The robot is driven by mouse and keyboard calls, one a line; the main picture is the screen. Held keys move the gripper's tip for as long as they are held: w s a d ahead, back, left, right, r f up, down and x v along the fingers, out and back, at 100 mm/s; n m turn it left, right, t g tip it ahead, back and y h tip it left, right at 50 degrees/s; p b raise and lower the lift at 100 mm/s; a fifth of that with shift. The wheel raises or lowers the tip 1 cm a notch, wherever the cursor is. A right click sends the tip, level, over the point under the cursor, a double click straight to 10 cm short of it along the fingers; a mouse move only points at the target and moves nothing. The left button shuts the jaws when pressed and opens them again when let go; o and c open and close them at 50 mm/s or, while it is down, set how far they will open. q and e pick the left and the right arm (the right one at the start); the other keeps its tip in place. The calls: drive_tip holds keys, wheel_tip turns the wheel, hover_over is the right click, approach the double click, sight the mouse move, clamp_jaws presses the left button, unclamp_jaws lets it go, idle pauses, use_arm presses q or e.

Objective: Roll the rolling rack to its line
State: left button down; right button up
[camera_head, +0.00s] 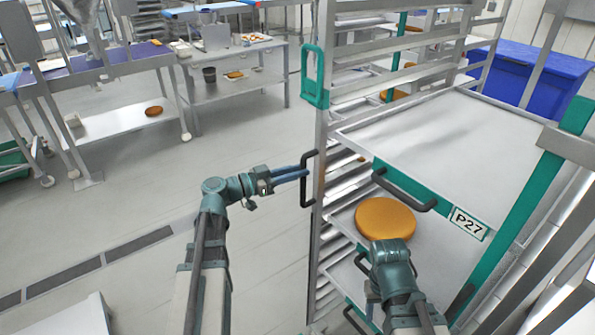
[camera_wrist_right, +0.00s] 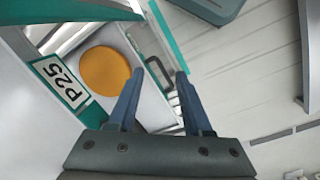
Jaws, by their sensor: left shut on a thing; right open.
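The rolling rack (camera_head: 322,120) is a tall metal frame with teal parts and several tray levels, right of centre in the head view. A black upright handle (camera_head: 305,190) is on its left post. My left gripper (camera_head: 303,173) is shut on this handle. My right gripper (camera_wrist_right: 158,75) is open in front of the rack's lower part; a dark handle (camera_wrist_right: 160,76) shows between its fingers in the right wrist view, and I cannot tell whether they touch it. In the head view its fingertips are hidden by the hand. I cannot make out a floor line.
A work table (camera_head: 235,92) and a shelf unit (camera_head: 115,120) stand back left. A blue bin (camera_head: 530,72) is behind the rack. Floor left of the rack is open, with a drain strip (camera_head: 85,270).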

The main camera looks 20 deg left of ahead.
use_arm(q)
drive_tip(key=shift+s+d+r, duration=0.1)
drive_tip(key=shift+s+d, duration=0.05)
drive_tip(key=shift+d, duration=0.05)
drive_tip(key=c, duration=0.8)
unclamp_jaws()
drive_tip(key=shift+s+r, duration=0.1)
drive_tip(key=shift+o, duration=0.2)
drive_tip(key=v, duration=1.3)
drive_tip(key=shift+s+a, duration=0.2)
drive_tip(key=shift+a, duration=0.2)
drive_tip(key=w+d+r+g+y+p, duration=0.8)
drive_tip(key=r+g+y+p, duration=0.1)
drive_tip(key=p, duration=2.1)
drive_tip(key=shift+w+d+r+y, duration=0.15)
drive_tip(key=shift+d+r+y, duration=0.05)
drive_tip(key=shift+r+y, duration=0.3)
